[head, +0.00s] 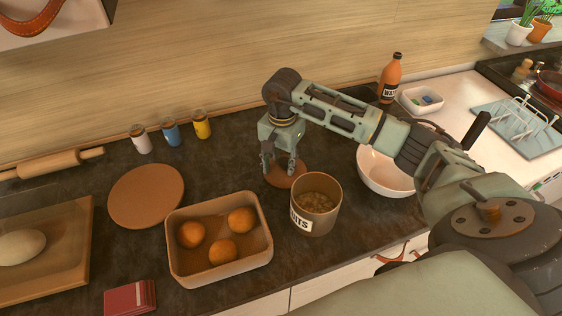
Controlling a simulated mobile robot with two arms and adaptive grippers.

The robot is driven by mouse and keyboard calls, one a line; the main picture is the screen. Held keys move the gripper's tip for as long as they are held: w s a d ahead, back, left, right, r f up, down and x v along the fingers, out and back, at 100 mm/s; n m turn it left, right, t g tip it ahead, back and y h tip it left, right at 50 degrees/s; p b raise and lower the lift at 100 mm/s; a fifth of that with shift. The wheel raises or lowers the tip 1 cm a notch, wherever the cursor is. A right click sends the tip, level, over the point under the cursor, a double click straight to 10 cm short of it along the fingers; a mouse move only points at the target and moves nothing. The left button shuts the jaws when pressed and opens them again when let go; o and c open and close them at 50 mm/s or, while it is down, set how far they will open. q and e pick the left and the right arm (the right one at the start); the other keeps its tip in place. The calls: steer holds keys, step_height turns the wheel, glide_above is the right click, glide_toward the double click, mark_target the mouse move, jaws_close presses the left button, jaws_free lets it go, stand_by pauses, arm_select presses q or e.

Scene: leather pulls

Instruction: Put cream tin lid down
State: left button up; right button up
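The open cream tin (316,207) stands on the dark counter, with a black-and-white label and brown contents showing at its top. The round brown lid (289,178) is just behind and left of the tin, low over or on the counter; I cannot tell which. My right gripper (280,169) points down at the lid, with its two fingers apart and part of the lid behind and below them. The fingers hide some of the lid. My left gripper is not in view.
A tray (218,272) of oranges stands left of the tin, and a white bowl (386,174) to its right under my arm. A round brown board (146,196) lies at left. Small jars (171,133) line the wall. Bare counter lies behind the orange tray.

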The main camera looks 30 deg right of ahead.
mark_target(282, 161)
step_height(282, 161, up, 12)
steer(key=b, duration=0.3)
steer(key=shift+b, duration=0.35)
steer(key=shift+d+r, duration=0.1)
steer(key=shift+r, duration=0.1)
